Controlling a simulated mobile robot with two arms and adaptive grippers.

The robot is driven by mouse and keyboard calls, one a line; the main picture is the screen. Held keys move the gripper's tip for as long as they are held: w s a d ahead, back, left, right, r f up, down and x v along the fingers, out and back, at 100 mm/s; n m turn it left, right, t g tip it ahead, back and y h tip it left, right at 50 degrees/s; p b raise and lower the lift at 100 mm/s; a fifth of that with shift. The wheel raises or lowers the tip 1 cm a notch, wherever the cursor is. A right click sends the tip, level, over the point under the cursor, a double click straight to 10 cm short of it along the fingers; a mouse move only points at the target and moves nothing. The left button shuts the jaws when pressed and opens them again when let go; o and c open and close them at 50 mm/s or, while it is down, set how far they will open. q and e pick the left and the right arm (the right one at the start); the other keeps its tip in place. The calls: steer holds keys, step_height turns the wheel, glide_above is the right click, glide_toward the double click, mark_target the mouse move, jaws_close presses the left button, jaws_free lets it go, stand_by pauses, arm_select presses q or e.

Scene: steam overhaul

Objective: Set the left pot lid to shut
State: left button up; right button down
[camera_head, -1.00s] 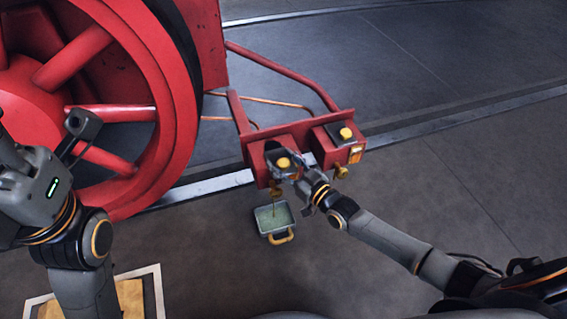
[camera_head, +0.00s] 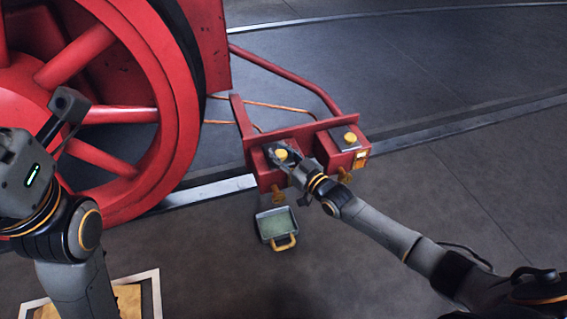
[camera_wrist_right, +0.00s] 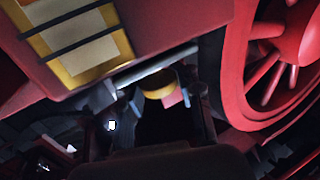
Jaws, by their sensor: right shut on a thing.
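The left pot (camera_head: 268,181) is a red box on a red bracket. Its lid has a yellow knob (camera_head: 281,154), which also shows in the right wrist view (camera_wrist_right: 158,84). My right gripper (camera_head: 284,159) is shut on this knob, with a finger on either side. The gripper covers much of the lid, so I cannot tell whether it sits flush. The right pot (camera_head: 345,160) stands beside it, with a grey lid and its own yellow knob (camera_head: 350,137). My left arm is at the left edge; its fingers do not show clearly.
A grey tray (camera_head: 262,234) with a yellow handle lies on the floor below the left pot's brass tap (camera_head: 278,195). A large red wheel (camera_head: 175,130) stands to the left. A red rail (camera_head: 285,75) runs behind the pots.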

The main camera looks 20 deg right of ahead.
steer(key=shift+d, duration=0.15)
steer(key=c, duration=1)
jaws_free()
steer(key=shift+o, duration=0.2)
steer(key=shift+s+d+f, duration=0.1)
steer(key=shift+s, duration=0.25)
steer(key=v, duration=1.1)
